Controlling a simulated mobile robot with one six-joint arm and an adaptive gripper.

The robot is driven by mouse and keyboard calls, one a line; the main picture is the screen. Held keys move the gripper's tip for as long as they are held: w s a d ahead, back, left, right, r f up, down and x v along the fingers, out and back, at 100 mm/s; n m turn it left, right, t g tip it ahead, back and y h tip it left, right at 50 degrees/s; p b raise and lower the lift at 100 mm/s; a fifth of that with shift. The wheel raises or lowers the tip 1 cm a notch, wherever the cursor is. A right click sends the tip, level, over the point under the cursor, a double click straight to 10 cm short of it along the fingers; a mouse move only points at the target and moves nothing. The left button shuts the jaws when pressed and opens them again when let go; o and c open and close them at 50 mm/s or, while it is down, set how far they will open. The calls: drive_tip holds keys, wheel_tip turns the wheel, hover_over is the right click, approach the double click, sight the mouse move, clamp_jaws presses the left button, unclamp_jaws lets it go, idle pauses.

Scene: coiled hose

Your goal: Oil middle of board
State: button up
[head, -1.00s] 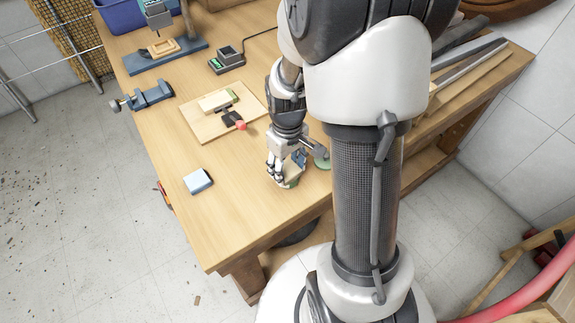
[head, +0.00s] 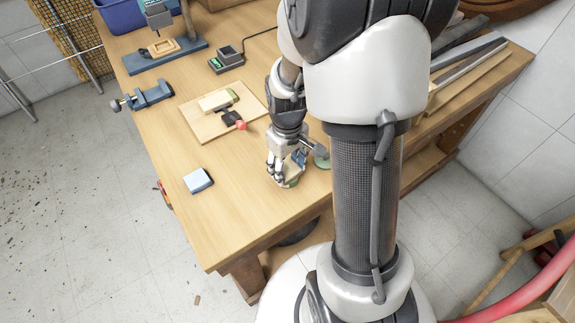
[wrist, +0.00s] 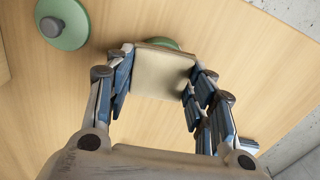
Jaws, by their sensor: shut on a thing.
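The flat wooden board (head: 205,129) lies on the bench, left of my gripper. A pale block (head: 216,101) and a dark clamp with a red knob (head: 240,125) sit on it. My gripper (head: 284,172) points down near the bench's front edge, shut on a beige pad (wrist: 162,75), which shows between the fingers in the wrist view. A green round thing (wrist: 160,43) shows partly behind the pad; most of it is hidden, and I cannot tell whether they touch. A green lid with a grey knob (wrist: 62,23) lies apart on the bench; it also shows in the head view (head: 322,162).
A blue-and-white block (head: 198,181) lies front left on the bench. A blue vise (head: 150,95) is at the left edge. A small dark device (head: 227,60) and a blue-based stand (head: 165,56) are behind the board. Bench surface between board and blue block is clear.

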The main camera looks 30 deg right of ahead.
sight(287, 169)
drive_tip(key=shift+s, duration=0.1)
wheel_tip(287, 169, up, 7)
drive_tip(key=p, duration=0.6)
idle(0.7)
